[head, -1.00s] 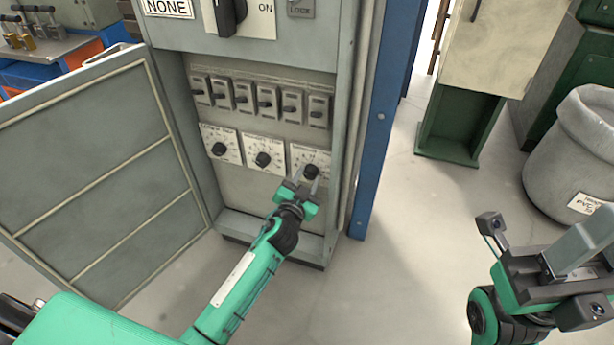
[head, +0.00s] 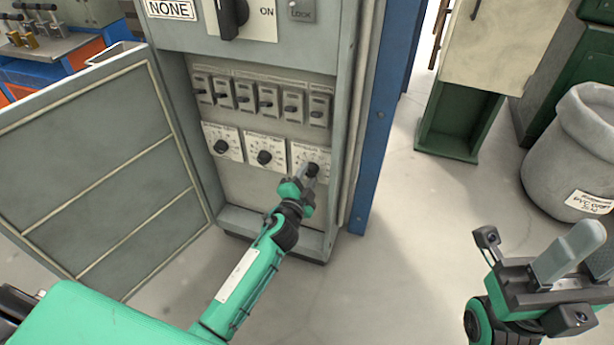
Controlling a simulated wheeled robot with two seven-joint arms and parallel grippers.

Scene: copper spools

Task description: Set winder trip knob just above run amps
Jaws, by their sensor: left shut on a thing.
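Three dark round knobs on white scale plates sit in a row inside the open grey cabinet, in the head view: the left knob (head: 221,146), the middle knob (head: 264,157) and the right knob (head: 312,169). Their plate lettering is too small to read, so I cannot tell the winder's name or the settings. My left gripper (head: 307,178) reaches up from below and is shut on the right knob, partly covering it and its plate. My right gripper (head: 578,258) is at the lower right, far from the cabinet, its fingers apart and nothing between them.
A row of several breaker switches (head: 267,98) sits above the knobs. The cabinet door (head: 100,175) stands open at the left. A large rotary switch (head: 231,15) is above. A blue post (head: 375,130) stands right of the cabinet, a grey bin (head: 565,150) further right.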

